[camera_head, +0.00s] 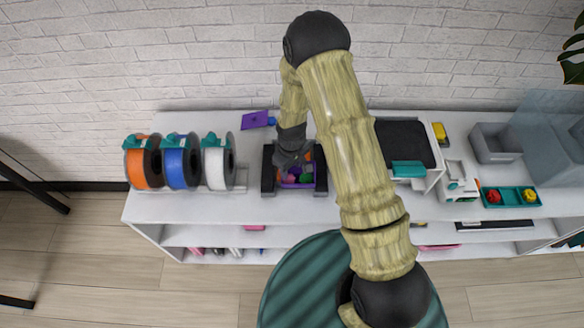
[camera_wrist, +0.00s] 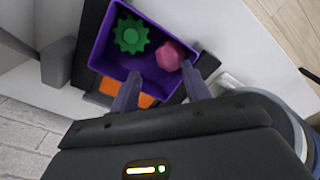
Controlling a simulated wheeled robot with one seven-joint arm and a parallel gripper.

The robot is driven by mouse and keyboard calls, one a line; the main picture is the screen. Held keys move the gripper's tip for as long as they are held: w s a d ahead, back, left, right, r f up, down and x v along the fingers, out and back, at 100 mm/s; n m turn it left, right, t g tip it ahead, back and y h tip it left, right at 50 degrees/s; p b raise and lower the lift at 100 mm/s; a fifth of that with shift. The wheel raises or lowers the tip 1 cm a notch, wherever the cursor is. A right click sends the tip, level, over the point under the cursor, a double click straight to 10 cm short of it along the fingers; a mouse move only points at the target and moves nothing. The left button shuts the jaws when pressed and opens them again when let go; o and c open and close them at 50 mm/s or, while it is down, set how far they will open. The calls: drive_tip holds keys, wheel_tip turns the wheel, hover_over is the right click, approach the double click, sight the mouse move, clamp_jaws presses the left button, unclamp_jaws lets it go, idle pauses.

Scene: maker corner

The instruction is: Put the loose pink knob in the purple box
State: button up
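The purple box (camera_wrist: 107,58) lies beneath my gripper in the wrist view; it also shows in the head view (camera_head: 297,185), partly hidden by my arm. The faceted pink knob (camera_wrist: 171,55) appears to be inside the box, by its right wall, next to a green gear (camera_wrist: 130,35). My gripper (camera_wrist: 160,72) is above the box's near side. Its two fingers are spread apart with nothing visible held between them. The pink knob shows past the right fingertip; I cannot tell whether they touch.
Orange compartments (camera_wrist: 140,98) adjoin the box. In the head view, orange, blue and white spools (camera_head: 181,162) stand left on the white bench. A purple plate (camera_head: 254,120) lies behind. A black-topped machine (camera_head: 405,140), grey bin (camera_head: 493,145) and teal tray (camera_head: 511,197) stand right.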

wheel_tip(320, 180, up, 8)
drive_tip(key=p, duration=0.6)
drive_tip(key=shift+p, duration=0.35)
drive_tip(key=s+d+r+m+t+b, duration=0.1)
drive_tip(key=s+d+r+m+b, duration=0.2)
drive_tip(key=s+d+r, duration=0.3)
drive_tip(key=s+d+r+m+t+b, duration=0.1)
drive_tip(key=s+d+r+m+b, duration=0.2)
drive_tip(key=r, duration=0.8)
drive_tip(key=s+d+m, duration=0.2)
drive_tip(key=s+d, duration=0.1)
drive_tip(key=d, duration=0.1)
drive_tip(key=shift+r+m, duration=0.25)
drive_tip(key=shift+m, duration=0.05)
